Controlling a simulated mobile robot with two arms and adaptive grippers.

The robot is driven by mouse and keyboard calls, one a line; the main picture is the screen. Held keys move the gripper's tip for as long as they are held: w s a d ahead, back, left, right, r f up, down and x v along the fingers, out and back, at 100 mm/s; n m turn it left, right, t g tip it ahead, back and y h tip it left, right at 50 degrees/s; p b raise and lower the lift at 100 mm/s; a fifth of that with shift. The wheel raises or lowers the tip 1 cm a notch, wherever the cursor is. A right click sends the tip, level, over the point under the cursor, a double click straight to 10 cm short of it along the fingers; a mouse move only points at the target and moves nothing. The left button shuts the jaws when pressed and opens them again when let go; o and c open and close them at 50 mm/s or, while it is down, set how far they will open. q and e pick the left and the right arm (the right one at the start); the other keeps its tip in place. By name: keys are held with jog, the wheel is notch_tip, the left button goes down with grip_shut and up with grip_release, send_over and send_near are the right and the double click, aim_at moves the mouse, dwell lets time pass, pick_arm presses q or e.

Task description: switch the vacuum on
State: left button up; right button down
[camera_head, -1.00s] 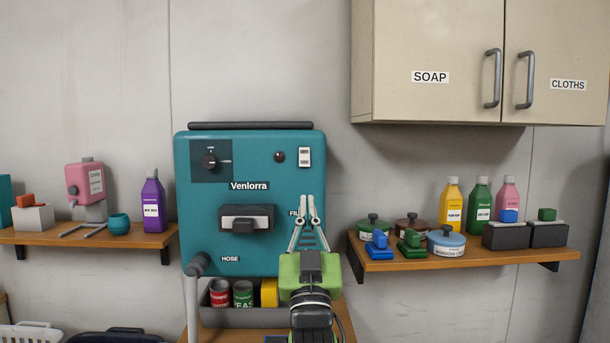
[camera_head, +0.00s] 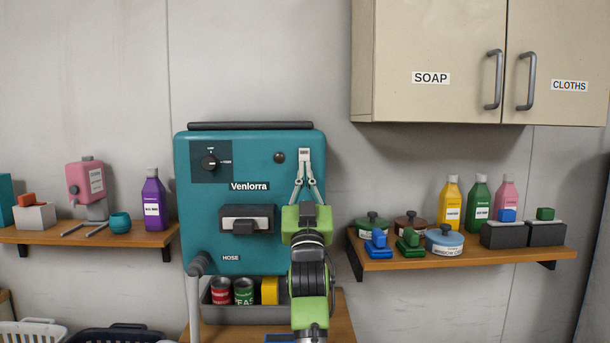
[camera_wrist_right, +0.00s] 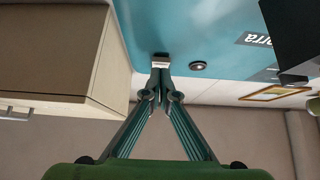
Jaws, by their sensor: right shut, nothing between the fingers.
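The vacuum (camera_head: 220,180) is a teal wall unit labelled "Venlorra". A small white rocker switch (camera_head: 305,151) sits near its upper right corner, beside a dark round lamp or button (camera_head: 279,157). My right gripper (camera_head: 304,158) is shut and empty, with its fingertips at the lower part of the switch and partly hiding it. In the wrist view the fingertips (camera_wrist_right: 160,69) are together right at the white switch (camera_wrist_right: 160,60); I cannot tell whether they touch it or which way it is set. My left gripper is not in view.
A dial (camera_head: 209,162) and a dark front handle (camera_head: 245,220) are on the vacuum. A cream cupboard (camera_head: 430,60) hangs at upper right. Shelves with bottles and tins flank the unit, including the right shelf (camera_head: 470,262). A bin with cans (camera_head: 222,312) stands below.

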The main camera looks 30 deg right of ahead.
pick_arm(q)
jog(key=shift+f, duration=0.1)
pick_arm(e)
jog(key=shift+w+d, duration=0.2)
jog(key=shift+w, duration=0.05)
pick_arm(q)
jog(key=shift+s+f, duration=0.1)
pick_arm(e)
jog(key=shift+f, duration=0.1)
